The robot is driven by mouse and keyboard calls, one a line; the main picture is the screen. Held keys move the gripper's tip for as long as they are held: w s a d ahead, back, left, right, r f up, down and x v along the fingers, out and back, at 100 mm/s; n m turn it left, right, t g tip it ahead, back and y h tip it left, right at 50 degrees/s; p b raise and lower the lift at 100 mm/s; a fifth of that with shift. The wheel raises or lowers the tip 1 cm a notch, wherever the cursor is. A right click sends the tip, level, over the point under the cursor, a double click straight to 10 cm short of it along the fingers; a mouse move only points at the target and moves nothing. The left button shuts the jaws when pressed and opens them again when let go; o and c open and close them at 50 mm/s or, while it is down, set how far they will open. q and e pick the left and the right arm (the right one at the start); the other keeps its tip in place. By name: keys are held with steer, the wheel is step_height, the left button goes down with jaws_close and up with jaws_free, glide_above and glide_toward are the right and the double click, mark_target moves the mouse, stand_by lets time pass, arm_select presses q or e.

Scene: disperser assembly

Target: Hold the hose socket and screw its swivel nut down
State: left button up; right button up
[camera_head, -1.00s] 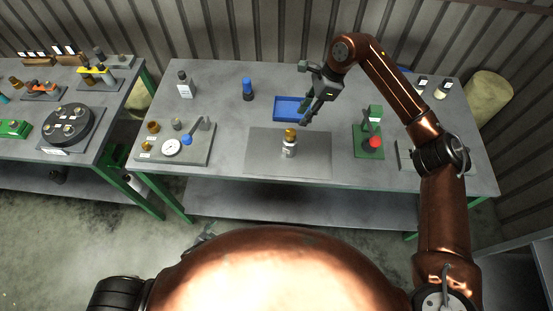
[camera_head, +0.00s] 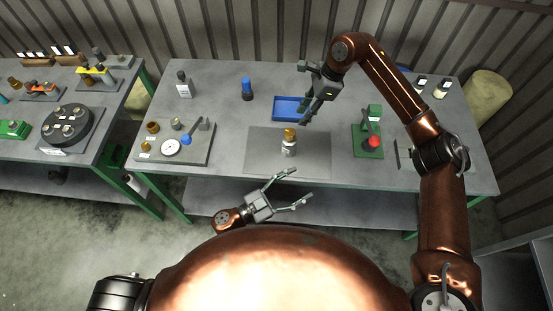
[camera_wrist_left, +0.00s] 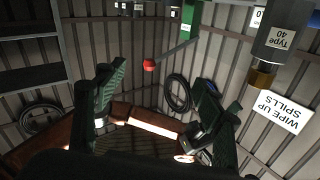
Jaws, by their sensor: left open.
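A small bottle-like piece (camera_head: 289,151) with a white label stands upright on the grey mat (camera_head: 258,160). A brass-coloured part (camera_head: 290,134), which looks like the hose socket with its nut, sits on its top. In the left wrist view, the body (camera_wrist_left: 280,42) labelled "Type 40" and its brass top (camera_wrist_left: 263,76) appear upside down at upper right, outside the jaws. My left gripper (camera_head: 302,186) is open and empty, at the table's front edge and nearer me than the bottle. My right gripper (camera_head: 308,118) hangs behind and right of the bottle, apart from it; its jaw gap is unclear.
A blue tray (camera_head: 277,115) lies behind the mat. A green fixture (camera_head: 361,143) with a red knob stands at right. A grey board (camera_head: 198,153) with a gauge and brass parts lies at left. A blue-topped bottle (camera_head: 247,90) and a white-labelled bottle (camera_head: 185,88) stand behind.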

arm_select(q)
step_height(320, 180, up, 6)
steer(key=w+t+h, duration=0.1)
steer(key=w, duration=0.1)
steer(key=n+t+y, duration=0.4)
steer(key=n+y, duration=0.3)
glide_toward(285, 150)
steer(key=x, duration=0.5)
steer(key=shift+r, duration=0.2)
steer(key=shift+w+f, duration=0.15)
steer(key=shift+w, duration=0.05)
steer(key=x, duration=0.7)
steer(key=shift+w+d, duration=0.1)
steer(key=shift+d, duration=0.05)
steer(key=c, duration=1.7)
